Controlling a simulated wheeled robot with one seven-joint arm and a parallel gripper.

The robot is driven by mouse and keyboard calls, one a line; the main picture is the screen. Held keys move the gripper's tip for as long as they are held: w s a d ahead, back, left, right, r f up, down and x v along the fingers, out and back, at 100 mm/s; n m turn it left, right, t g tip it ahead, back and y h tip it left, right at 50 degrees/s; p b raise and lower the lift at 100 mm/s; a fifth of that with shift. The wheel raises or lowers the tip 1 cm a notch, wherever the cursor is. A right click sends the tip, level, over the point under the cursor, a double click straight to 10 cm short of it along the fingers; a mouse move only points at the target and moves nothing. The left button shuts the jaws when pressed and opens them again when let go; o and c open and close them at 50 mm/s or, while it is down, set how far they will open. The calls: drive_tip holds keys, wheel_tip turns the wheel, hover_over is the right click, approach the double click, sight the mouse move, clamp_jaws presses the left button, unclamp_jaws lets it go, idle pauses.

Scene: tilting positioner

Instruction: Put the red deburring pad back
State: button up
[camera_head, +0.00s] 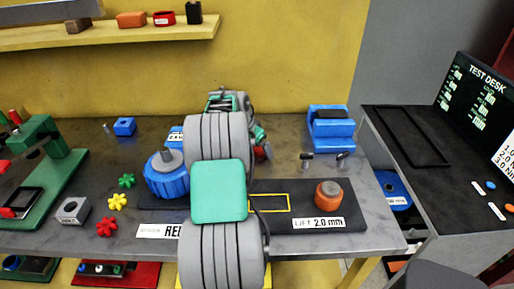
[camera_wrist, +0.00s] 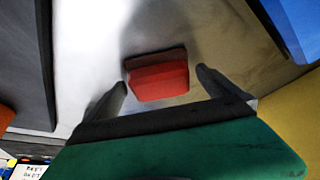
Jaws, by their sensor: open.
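The red deburring pad (camera_wrist: 157,75) lies on the grey metal bench top in the wrist view, a small red block with a shadow around it. My gripper (camera_wrist: 162,86) is open, with one dark finger on each side of the pad. I cannot tell whether either finger touches it. In the head view my arm covers much of the middle of the bench. A small red patch (camera_head: 266,152), likely the pad, shows just beside the green part of my gripper (camera_head: 259,140).
A blue block (camera_head: 331,128) stands right of my gripper, with small dark pieces before it. A black board (camera_head: 350,193) carries an orange-and-grey round part (camera_head: 328,194). A yellow shelf (camera_head: 110,37) on the back wall holds several small items. A blue round part (camera_head: 166,178) stands left of my arm.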

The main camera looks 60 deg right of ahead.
drive_tip(key=shift+r, duration=0.3)
drive_tip(key=v, duration=1.1)
drive_tip(key=shift+r, duration=0.4)
drive_tip(key=shift+w+a, duration=0.1)
drive_tip(key=shift+a, duration=0.1)
